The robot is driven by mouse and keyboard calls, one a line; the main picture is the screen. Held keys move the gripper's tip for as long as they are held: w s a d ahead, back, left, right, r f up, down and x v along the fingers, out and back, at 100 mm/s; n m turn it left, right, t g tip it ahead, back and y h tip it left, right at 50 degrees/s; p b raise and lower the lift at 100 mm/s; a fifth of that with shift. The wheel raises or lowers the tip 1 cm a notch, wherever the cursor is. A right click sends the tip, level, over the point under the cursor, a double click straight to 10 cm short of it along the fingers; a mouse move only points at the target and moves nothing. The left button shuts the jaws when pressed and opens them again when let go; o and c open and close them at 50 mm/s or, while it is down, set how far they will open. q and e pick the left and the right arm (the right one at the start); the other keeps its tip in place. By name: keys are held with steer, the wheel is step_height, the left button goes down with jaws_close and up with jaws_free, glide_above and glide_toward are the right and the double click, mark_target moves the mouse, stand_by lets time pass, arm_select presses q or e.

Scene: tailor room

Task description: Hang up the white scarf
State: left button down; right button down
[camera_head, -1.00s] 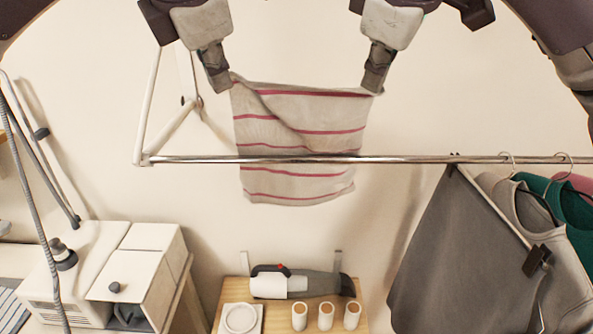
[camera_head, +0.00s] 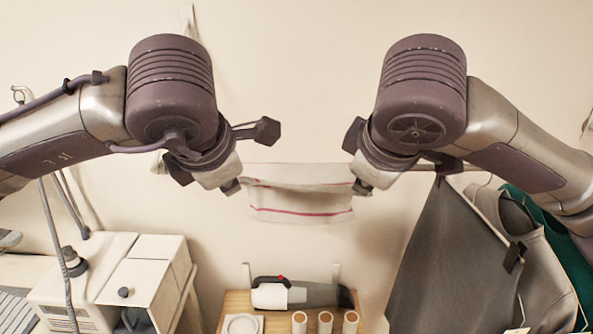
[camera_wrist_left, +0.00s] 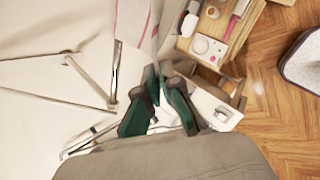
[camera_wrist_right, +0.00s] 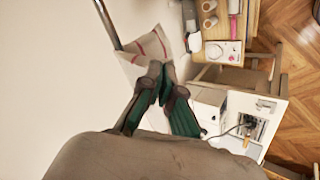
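The white scarf (camera_head: 300,202), off-white with red stripes, hangs between my two grippers in the head view. Its straight top edge lies level with the rail (camera_head: 478,167), and the rail is hidden there, so the scarf appears to lie over it. My left gripper (camera_head: 232,186) is at the scarf's left corner; in the left wrist view its fingertips meet on the cloth (camera_wrist_left: 133,22). My right gripper (camera_head: 362,187) is at the right corner; in the right wrist view its fingertips close at the cloth (camera_wrist_right: 148,46). My arms hide part of the rail.
Grey trousers (camera_head: 445,260) and shirts (camera_head: 515,215) on hangers fill the rail's right side. A white machine (camera_head: 135,280) stands at lower left.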

arm_select(q)
steer(key=shift+s+f, duration=0.15)
steer(key=shift+s, duration=0.3)
arm_select(e)
steer(key=shift+s+f, duration=0.1)
steer(key=shift+s, duration=0.35)
arm_select(q)
steer(key=c, duration=1.1)
jaws_free()
steer(key=shift+w, duration=0.25)
arm_select(e)
steer(key=c, duration=1.1)
jaws_free()
steer(key=shift+w+f, duration=0.1)
steer(key=shift+w, duration=0.15)
arm_select(q)
steer(key=shift+s, duration=0.1)
arm_select(e)
steer(key=shift+s, duration=0.1)
arm_select(q)
steer(key=shift+s+f, duration=0.1)
steer(key=shift+s, duration=0.1)
arm_select(e)
steer(key=shift+s, duration=0.2)
